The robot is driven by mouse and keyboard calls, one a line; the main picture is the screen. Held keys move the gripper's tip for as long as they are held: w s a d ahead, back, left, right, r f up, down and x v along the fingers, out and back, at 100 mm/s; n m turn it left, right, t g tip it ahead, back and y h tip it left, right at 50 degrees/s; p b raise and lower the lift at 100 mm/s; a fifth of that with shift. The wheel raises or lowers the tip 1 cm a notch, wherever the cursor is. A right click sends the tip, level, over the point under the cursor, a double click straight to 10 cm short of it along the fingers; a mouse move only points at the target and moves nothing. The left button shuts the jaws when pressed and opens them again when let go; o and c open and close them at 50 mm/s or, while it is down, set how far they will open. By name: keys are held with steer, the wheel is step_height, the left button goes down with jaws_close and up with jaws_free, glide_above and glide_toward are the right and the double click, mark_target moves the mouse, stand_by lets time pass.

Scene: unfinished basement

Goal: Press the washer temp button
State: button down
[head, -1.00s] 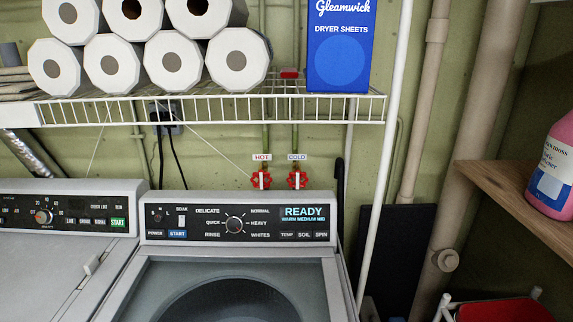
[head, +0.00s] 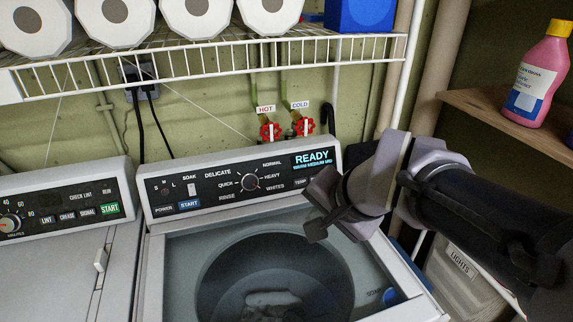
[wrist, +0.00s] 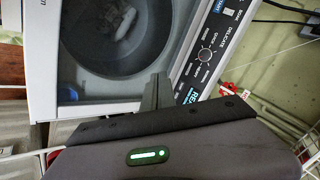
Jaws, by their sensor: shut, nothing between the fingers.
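The washer (head: 157,250) stands in front in the head view, its dark control panel (head: 216,186) tilted up at the back. The temp button (head: 301,183) is a small dark key below the lit READY display (head: 312,159). My gripper (head: 316,212) is shut and empty. It is in front of the panel's right end, just right of and below the temp button in the picture, and seems apart from the panel. My arm hides the keys right of temp. In the wrist view, my gripper (wrist: 157,88) points at the panel's display end; the temp button cannot be made out.
A dryer (head: 60,255) stands to the left. A wire shelf (head: 200,68) with paper rolls hangs above. Red hot and cold valves (head: 270,131) are behind the panel. A wooden shelf (head: 490,115) with a pink bottle (head: 537,80) is at right. The washer's round opening lies below.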

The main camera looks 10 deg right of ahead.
steer(key=w+d+f+m, duration=0.2)
steer(key=w, duration=0.5)
steer(key=w+d+f+m+t, duration=0.1)
steer(key=w+f+m, duration=0.1)
steer(key=w, duration=0.5)
steer(key=w+d+f+m+h+b, duration=0.1)
steer(key=w+d+f+m, duration=0.1)
steer(key=w, duration=0.6)
steer(key=shift+d+f+m, duration=0.3)
steer(key=shift+f+m, duration=0.3)
steer(key=shift+f, duration=0.25)
steer(key=b, duration=0.3)
glide_toward(300, 181)
step_height(300, 181, down, 3)
steer(key=shift+s+f, duration=0.1)
steer(key=w, duration=0.1)
steer(key=w+f, duration=0.1)
steer(key=w, duration=0.1)
steer(key=shift+w+a+f, duration=0.2)
steer(key=shift+a+f, duration=0.05)
steer(key=shift+f, duration=0.1)
steer(key=shift+w+a+f, duration=0.1)
steer(key=shift+w, duration=0.25)
